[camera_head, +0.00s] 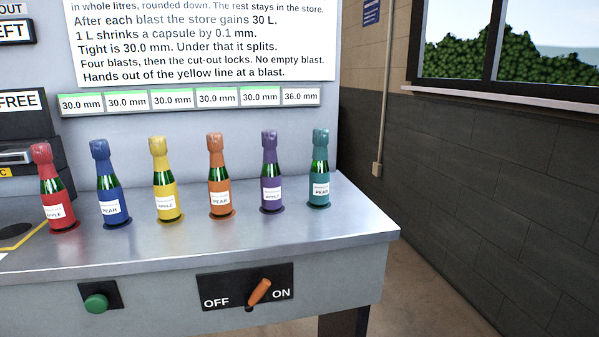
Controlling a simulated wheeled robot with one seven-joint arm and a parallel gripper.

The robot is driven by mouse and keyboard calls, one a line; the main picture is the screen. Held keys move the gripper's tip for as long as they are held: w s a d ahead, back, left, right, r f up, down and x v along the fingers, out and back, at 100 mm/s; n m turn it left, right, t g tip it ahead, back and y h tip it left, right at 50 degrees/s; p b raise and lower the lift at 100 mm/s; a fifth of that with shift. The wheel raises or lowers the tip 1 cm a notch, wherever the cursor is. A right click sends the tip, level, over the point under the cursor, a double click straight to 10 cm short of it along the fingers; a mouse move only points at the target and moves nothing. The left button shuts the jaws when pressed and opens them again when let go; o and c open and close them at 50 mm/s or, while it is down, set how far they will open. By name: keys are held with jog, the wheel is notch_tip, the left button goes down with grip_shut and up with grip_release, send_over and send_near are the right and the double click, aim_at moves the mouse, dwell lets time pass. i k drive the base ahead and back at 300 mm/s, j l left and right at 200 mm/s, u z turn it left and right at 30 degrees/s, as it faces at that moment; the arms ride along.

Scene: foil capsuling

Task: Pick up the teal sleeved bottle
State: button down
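The teal sleeved bottle (319,170) stands upright at the right end of a row of bottles on the metal bench (290,226). It has a teal capsule over its neck, green glass below that, and a teal lower sleeve with a white label reading PEAR. It sits on a dark round spot, apart from the purple bottle (271,172) to its left. The display box behind it at the right end reads 36.0 mm. My gripper is not in view.
Orange (219,177), yellow (163,180), blue (110,185) and red (53,188) bottles stand further left. The bench front holds a green button (96,303) and an orange lever (259,292) tilted toward ON. Bare bench lies before the row; its right edge is near the teal bottle.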

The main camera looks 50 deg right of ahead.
aim_at(319, 174)
jog(key=i+j+z, duration=0.35)
jog(key=j, duration=0.2)
jog(key=i+j+z, duration=0.2)
jog(key=j+z, duration=0.15)
jog(key=j, duration=0.25)
